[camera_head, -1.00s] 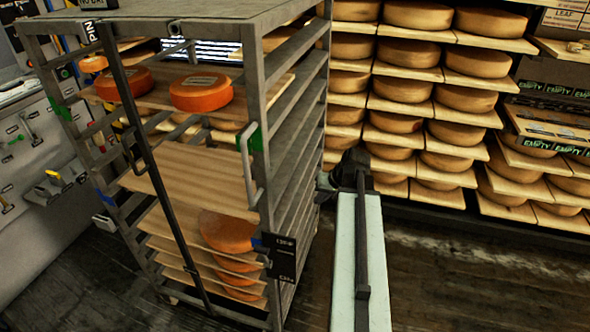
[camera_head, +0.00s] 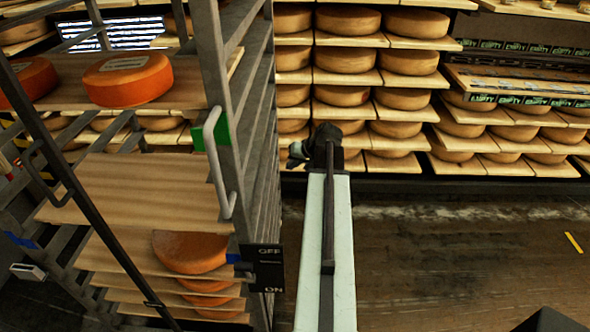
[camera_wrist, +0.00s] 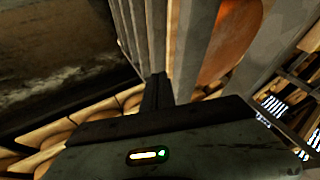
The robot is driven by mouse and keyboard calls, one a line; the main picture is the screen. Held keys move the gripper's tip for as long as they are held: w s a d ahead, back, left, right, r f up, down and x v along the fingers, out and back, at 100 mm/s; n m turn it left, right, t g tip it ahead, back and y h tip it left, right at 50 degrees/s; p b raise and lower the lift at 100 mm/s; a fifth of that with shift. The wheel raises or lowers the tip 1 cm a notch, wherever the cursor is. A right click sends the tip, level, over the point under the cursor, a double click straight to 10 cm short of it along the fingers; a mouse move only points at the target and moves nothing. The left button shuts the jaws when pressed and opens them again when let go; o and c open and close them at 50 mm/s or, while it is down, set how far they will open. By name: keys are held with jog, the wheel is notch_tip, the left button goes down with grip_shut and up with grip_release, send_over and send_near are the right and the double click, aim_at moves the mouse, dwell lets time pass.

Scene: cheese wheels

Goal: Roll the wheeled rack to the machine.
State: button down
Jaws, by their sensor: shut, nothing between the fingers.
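The wheeled rack (camera_head: 258,135) is a tall grey metal frame filling the left of the head view. It carries wooden boards and several orange cheese wheels (camera_head: 128,79). A pale upright handle (camera_head: 218,165) is on its near right post, beside a green tag. My gripper (camera_head: 298,153) is just right of the rack, apart from the handle; the head view shows it small and dark. In the wrist view my gripper (camera_wrist: 157,88) is shut and empty, with grey rack posts (camera_wrist: 190,45) just beyond it. The rack's wheels are out of view. I cannot identify the machine.
Fixed shelves of pale cheese wheels (camera_head: 409,61) line the back wall. Boards marked EMPTY (camera_head: 520,100) are at the right. The dark wooden floor (camera_head: 450,250) is open right of my arm, with a yellow floor mark (camera_head: 573,242).

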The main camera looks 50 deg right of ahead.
jog(key=w+a+f+b, duration=0.1)
jog(key=w+a+f, duration=0.1)
jog(key=w, duration=0.3)
jog(key=shift+a+f, duration=0.2)
jog(key=shift+f, duration=0.25)
jog(key=shift+w, duration=0.1)
